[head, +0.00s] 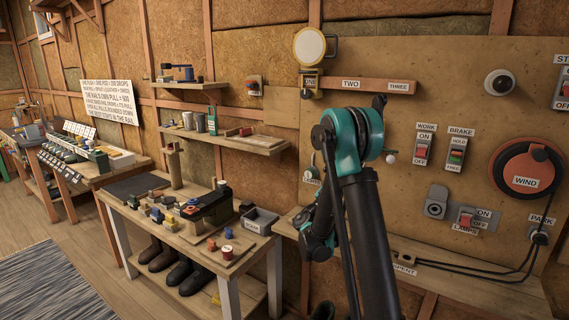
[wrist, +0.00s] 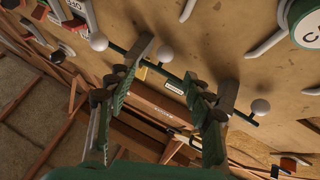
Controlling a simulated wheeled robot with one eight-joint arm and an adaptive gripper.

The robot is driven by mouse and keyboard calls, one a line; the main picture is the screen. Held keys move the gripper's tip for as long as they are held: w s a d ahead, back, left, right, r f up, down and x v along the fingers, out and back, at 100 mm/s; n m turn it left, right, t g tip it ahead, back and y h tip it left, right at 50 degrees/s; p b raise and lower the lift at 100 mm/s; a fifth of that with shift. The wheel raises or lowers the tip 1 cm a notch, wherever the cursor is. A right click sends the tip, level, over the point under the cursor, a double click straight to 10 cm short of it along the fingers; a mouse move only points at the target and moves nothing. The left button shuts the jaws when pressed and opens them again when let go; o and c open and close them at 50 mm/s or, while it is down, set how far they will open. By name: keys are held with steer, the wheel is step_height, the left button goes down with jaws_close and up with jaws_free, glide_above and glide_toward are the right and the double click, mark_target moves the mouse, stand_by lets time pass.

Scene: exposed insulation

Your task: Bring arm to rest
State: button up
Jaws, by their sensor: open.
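My gripper (wrist: 182,80) is open in the wrist view, its two dark green fingers spread apart with nothing seen held between them. Beyond the fingers is a wooden panel (wrist: 225,45) with a thin dark rod and white round knobs (wrist: 165,54). I cannot tell whether a finger touches the rod. In the head view my black and teal arm (head: 362,215) rises in front of the panel (head: 440,85), bends at a teal joint and folds down behind itself. The fingers are hidden or unclear there.
The panel carries WORK and BRAKE switches (head: 456,150), a red WIND dial (head: 527,168) and a lamp switch (head: 470,219). A narrow ledge (head: 455,272) with black cables runs below. A cluttered workbench (head: 150,225) stands left, with boots beneath. Open floor (head: 95,285) lies at lower left.

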steer(key=s+d+f+n+g+y, duration=0.3)
steer(key=s+d+f+g+y, duration=0.55)
steer(key=s+d+f, duration=0.4)
steer(key=s+a+f+n+y, duration=0.2)
steer(key=s+a+f+y, duration=0.1)
steer(key=s+a, duration=0.3)
steer(key=s+a+f+n+g+y, duration=0.1)
steer(key=s+a+f+n+y, duration=0.2)
steer(key=s+a, duration=0.3)
steer(key=s+a+f+n+g+y, duration=0.1)
steer(key=s+a+f+n+y, duration=0.1)
steer(key=s+a+f+y, duration=0.3)
steer(key=s+a, duration=0.1)
steer(key=s, duration=0.3)
steer(key=shift+a+f, duration=0.15)
steer(key=shift+f, duration=0.15)
steer(key=shift+y, duration=0.25)
